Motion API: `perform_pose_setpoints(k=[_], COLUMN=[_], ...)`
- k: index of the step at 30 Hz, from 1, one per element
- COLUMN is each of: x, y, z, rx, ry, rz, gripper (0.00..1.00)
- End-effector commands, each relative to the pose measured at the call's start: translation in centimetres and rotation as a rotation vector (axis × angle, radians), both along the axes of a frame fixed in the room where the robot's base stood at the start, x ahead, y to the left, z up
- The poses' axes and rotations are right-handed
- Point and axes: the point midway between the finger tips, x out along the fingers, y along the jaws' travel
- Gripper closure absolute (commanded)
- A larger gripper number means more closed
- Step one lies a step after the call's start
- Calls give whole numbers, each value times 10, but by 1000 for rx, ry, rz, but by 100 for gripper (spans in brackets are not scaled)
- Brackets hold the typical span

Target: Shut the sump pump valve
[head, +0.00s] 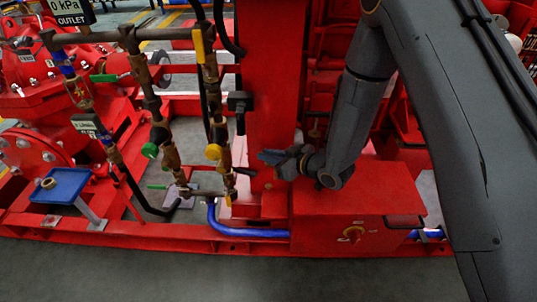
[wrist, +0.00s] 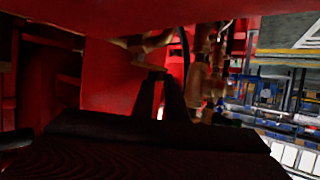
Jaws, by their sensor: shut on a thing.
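My gripper (head: 268,157) is in front of the red upright, to the right of the brass pipework. Its dark fingers (wrist: 160,95) reach forward in the wrist view. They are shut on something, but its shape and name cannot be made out. Yellow valve handles (head: 213,152) and green valve handles (head: 150,151) sit on the pipes to the left. No label shows which one is the sump pump valve.
A blue pipe (head: 245,232) runs low along the red base frame. A blue tray (head: 62,186) is at the left. Brass pipes (wrist: 203,75) stand close by in the wrist view. Grey floor in front is clear.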

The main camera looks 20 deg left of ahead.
Motion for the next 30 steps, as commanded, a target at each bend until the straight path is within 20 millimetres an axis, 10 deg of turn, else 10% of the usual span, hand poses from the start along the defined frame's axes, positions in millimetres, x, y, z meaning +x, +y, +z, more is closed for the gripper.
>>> perform_pose_setpoints(k=[17,21,30], x=[2,2,4], y=[3,3,1], z=[0,0,0], rx=[0,-1,-1], ry=[-1,-1,-2], rz=[-112,-112,-117], gripper=[100,70,69])
